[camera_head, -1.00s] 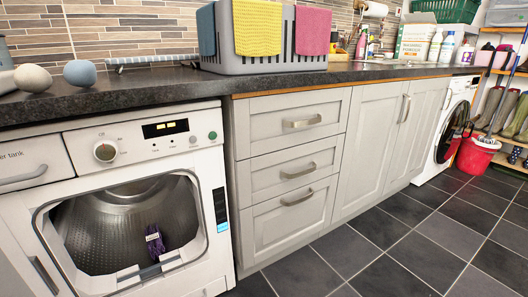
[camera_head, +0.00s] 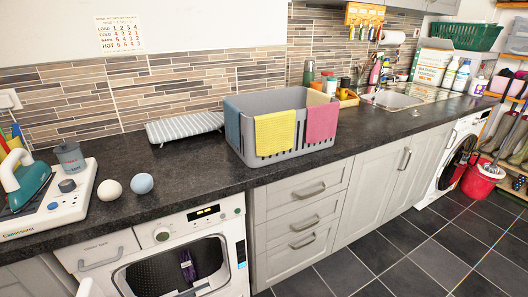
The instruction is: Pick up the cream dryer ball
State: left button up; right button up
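The cream dryer ball (camera_head: 109,190) rests on the dark worktop (camera_head: 185,185) at the left, above the dryer. A blue-grey ball (camera_head: 142,183) sits just right of it, close beside it. Neither of my grippers can be made out. A small white shape at the bottom left edge may be part of my arm, but I cannot tell.
A folded striped board (camera_head: 185,127) lies behind, and a grey basket (camera_head: 282,128) with cloths stands to the right. The worktop between balls and basket is clear. The dryer (camera_head: 165,260) is below.

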aim_at(108, 190)
jog(key=u, duration=1.35)
jog(key=i+l+z, duration=0.1)
jog(key=i, duration=0.3)
jog(key=i+l+z, duration=0.15)
jog(key=i, duration=0.2)
